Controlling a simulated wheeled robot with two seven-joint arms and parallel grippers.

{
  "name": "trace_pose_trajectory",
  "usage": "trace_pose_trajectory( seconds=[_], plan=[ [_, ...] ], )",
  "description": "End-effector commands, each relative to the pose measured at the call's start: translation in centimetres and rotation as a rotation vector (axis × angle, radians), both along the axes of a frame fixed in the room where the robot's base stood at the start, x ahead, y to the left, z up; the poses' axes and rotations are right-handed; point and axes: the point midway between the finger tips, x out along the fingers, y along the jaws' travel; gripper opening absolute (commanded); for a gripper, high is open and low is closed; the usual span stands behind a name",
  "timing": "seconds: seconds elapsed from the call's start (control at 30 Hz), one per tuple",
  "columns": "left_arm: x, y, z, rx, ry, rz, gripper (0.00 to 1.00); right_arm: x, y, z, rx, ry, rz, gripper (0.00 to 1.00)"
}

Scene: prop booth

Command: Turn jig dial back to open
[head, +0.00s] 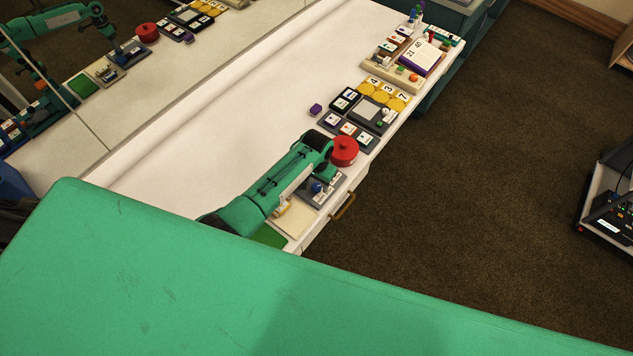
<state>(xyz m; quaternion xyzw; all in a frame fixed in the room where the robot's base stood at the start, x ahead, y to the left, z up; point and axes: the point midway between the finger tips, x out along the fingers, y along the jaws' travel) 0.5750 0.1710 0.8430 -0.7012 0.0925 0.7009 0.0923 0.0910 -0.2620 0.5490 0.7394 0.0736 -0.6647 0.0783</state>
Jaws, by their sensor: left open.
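The jig dial (317,188) is a small blue knob on a grey plate (333,184) near the front edge of the white bench. White marks show on the plate, but they are too small to read. My green left arm reaches over the bench from the left. Its gripper (323,172) points down just above the dial, open, with its fingers mostly hidden by the wrist. I cannot tell whether the fingers touch the dial. My right gripper is not in view.
A red round lidded thing (344,150) stands right behind the dial plate. A cream plate (293,217) and a green pad (269,236) lie on the near side. Card tiles (348,129), yellow discs (381,96) and a purple block (316,109) lie farther back. A mirror lines the left.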

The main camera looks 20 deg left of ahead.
Motion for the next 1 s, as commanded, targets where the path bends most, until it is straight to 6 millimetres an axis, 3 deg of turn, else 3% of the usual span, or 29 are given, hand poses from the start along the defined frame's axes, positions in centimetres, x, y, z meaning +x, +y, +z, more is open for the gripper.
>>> trace_pose_trajectory(
  seconds=[0.2, 0.53, 0.77, 1.0],
  plan=[
    [0.0, 0.0, -1.5, 0.001, 0.001, -0.001, 0.5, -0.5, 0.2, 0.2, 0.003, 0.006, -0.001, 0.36],
    [0.0, 0.0, -1.7, 0.001, -0.001, -0.001, 0.5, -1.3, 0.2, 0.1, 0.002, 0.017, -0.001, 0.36],
    [0.0, 0.0, -1.7, 0.0, 0.0, -0.001, 0.07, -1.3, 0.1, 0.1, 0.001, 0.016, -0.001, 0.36],
    [0.0, 0.0, -1.7, 0.0, -0.001, -0.013, 0.06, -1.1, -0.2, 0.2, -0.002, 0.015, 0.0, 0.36]
  ],
)
